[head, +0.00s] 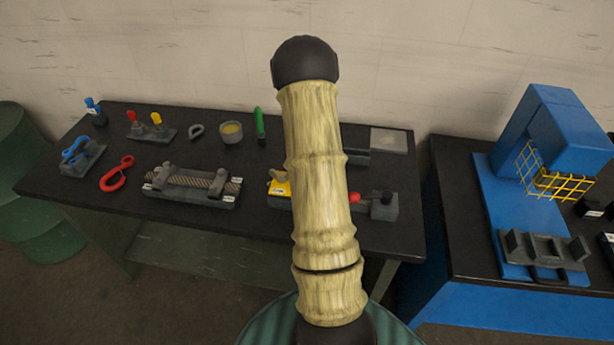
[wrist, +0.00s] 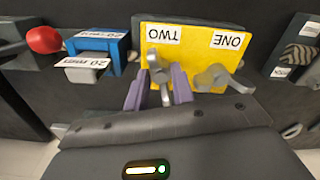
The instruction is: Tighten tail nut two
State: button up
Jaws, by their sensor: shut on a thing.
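In the wrist view, a yellow block (wrist: 197,55) carries two grey nuts with handles, labelled TWO and ONE. Tail nut two (wrist: 153,60) is under the TWO label, and its grey lever points down between my fingers. The other nut (wrist: 212,78) is below the ONE label to the right. My gripper (wrist: 160,90) has purple fingers, one on each side of tail nut two, and is shut on it. In the head view, the yellow block (head: 281,189) is partly hidden behind my arm, which also hides my gripper.
A blue block labelled 20 mm (wrist: 97,45) and a red knob (wrist: 44,40) stand left of the yellow block. In the head view, a chain fixture (head: 195,186), a red hook (head: 115,175) and a cup (head: 231,131) are on the black bench. A blue machine (head: 560,130) stands right.

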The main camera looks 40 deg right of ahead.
jog(key=m, duration=0.5)
jog(key=shift+w+r+m, duration=0.15)
jog(key=shift+w+m, duration=0.1)
jog(key=shift+m, duration=0.05)
jog(key=m, duration=0.5)
jog(key=shift+m, duration=0.3)
dwell(0.7)
jog(key=o, duration=0.6)
jog(key=shift+a, duration=0.1)
jog(key=shift+o, duration=0.2)
notch_tip(320, 180, up, 17)
jog(key=b, duration=0.2)
jog(key=shift+r, duration=0.1)
